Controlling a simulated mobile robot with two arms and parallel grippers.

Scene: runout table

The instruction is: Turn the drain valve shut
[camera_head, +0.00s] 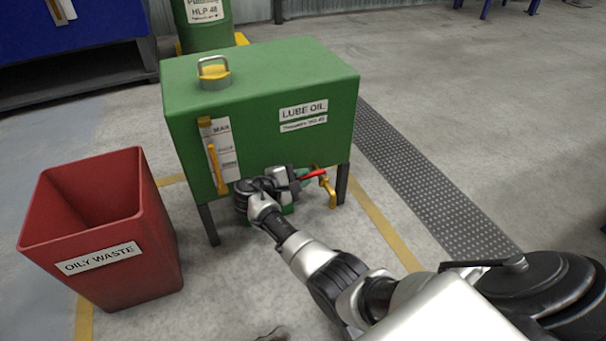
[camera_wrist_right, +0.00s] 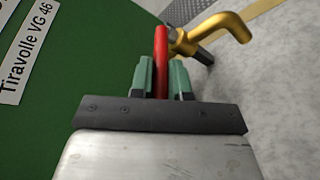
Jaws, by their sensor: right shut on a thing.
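The drain valve has a red lever (camera_head: 314,174) and a brass spout (camera_head: 329,189) at the lower right of the green lube oil tank (camera_head: 330,80). In the right wrist view the red lever (camera_wrist_right: 161,62) stands between the green-tipped fingers, and the brass spout (camera_wrist_right: 222,30) curves off to the right. My right gripper (camera_head: 298,178) is shut on the red lever; it also shows in the right wrist view (camera_wrist_right: 166,80). The valve body is partly hidden behind the lever and the fingers. My left gripper is not in view.
A red oily waste bin (camera_head: 150,235) stands left of the tank. A green drum (camera_head: 205,35) is behind it. A dark floor grating (camera_head: 430,180) runs along the right. Yellow lines mark the floor around the tank, and the floor at right is clear.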

